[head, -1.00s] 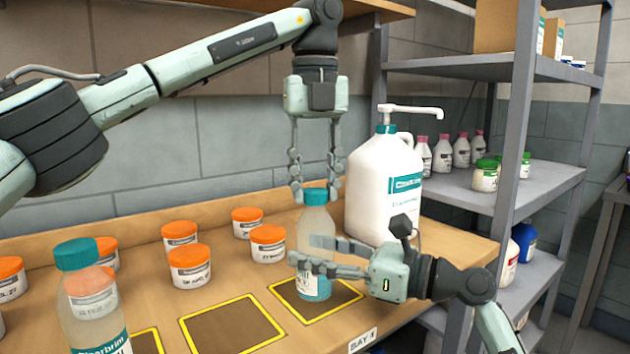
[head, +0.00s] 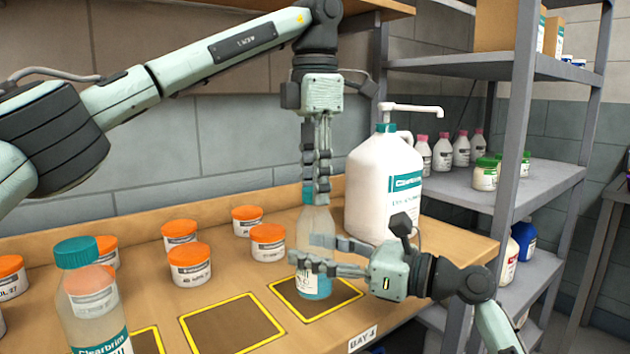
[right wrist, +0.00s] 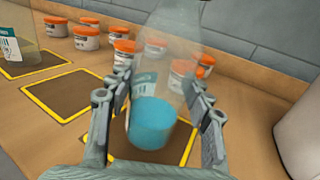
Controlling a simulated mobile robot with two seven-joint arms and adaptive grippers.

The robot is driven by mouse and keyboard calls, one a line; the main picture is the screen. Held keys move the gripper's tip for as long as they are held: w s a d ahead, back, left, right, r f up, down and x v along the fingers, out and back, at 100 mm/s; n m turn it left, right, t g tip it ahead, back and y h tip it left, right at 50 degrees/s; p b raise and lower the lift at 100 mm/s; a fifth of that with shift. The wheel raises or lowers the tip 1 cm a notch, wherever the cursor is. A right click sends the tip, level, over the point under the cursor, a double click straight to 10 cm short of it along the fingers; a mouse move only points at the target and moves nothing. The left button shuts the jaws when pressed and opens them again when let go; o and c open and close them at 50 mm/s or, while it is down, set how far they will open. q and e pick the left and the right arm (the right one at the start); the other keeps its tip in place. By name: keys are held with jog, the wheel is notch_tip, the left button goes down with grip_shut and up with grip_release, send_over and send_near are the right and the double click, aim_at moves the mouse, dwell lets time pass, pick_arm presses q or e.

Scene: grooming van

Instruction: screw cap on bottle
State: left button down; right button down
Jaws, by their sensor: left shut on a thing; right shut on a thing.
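A clear bottle (head: 318,228) with blue liquid stands upright at the rightmost yellow-edged square (head: 338,301). Its lower body also shows in the right wrist view (right wrist: 152,123). My right gripper (head: 318,254) is shut on the bottle from the right, one finger on each side. My left gripper (head: 323,198) points down from above, its fingers around the teal cap (head: 307,194) at the bottle's neck. The fingers hide most of the cap, so I cannot tell how it sits on the neck. The right wrist view cuts off the bottle's top.
Another teal-capped bottle (head: 92,302) stands at the front left. Several orange-lidded jars (head: 189,265) stand behind. A large white pump jug (head: 385,186) is close behind the held bottle. The middle yellow-edged square (head: 232,322) is empty. Metal shelves (head: 520,195) stand to the right.

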pick_arm(q)
jog(key=shift+m, duration=0.7)
jog(key=c, duration=1.1)
grip_release()
jog(key=shift+r, duration=2.25)
jog(key=shift+c, duration=0.4)
